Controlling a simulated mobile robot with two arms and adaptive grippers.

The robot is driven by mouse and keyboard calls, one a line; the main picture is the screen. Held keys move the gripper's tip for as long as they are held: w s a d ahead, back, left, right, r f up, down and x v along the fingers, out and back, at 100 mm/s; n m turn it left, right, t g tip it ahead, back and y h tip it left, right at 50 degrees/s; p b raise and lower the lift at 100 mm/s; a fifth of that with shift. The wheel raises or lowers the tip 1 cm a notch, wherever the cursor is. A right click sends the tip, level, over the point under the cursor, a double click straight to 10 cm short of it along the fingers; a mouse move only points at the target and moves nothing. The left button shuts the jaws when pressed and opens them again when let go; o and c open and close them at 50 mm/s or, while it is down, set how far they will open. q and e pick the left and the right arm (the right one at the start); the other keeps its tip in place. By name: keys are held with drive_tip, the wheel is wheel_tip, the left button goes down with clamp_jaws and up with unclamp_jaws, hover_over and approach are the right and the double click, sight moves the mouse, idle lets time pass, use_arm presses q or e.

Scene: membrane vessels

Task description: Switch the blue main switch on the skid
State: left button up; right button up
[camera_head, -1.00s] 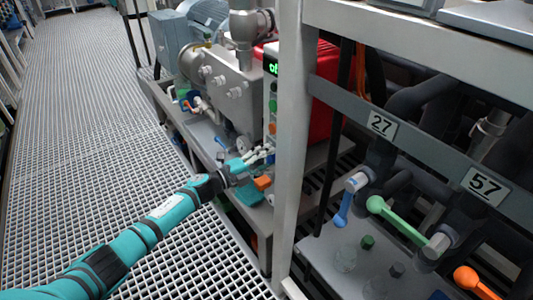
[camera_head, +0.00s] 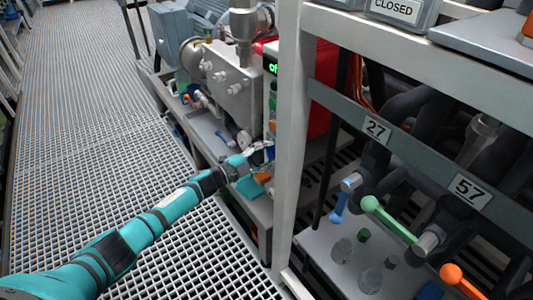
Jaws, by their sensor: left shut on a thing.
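A narrow control panel (camera_head: 272,95) with a lit green display (camera_head: 270,67) stands edge-on behind a grey frame post. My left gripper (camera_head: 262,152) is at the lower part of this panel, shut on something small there. The fingers and the steep view hide what it is, and I cannot make out the blue main switch itself. An orange part (camera_head: 263,177) shows just below the fingers. My right gripper is not in view.
The grey post (camera_head: 289,150) stands close to the right of my left gripper. Blue (camera_head: 338,207), green (camera_head: 390,220) and orange (camera_head: 466,282) valve handles sit at the right, near labels 27 and 57. Open grating floor (camera_head: 90,130) lies at the left.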

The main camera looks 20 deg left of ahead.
use_arm(q)
drive_tip(key=o, duration=1.2)
drive_tip(key=shift+a, duration=0.1)
drive_tip(key=v, duration=1.2)
drive_tip(key=shift+f, duration=0.1)
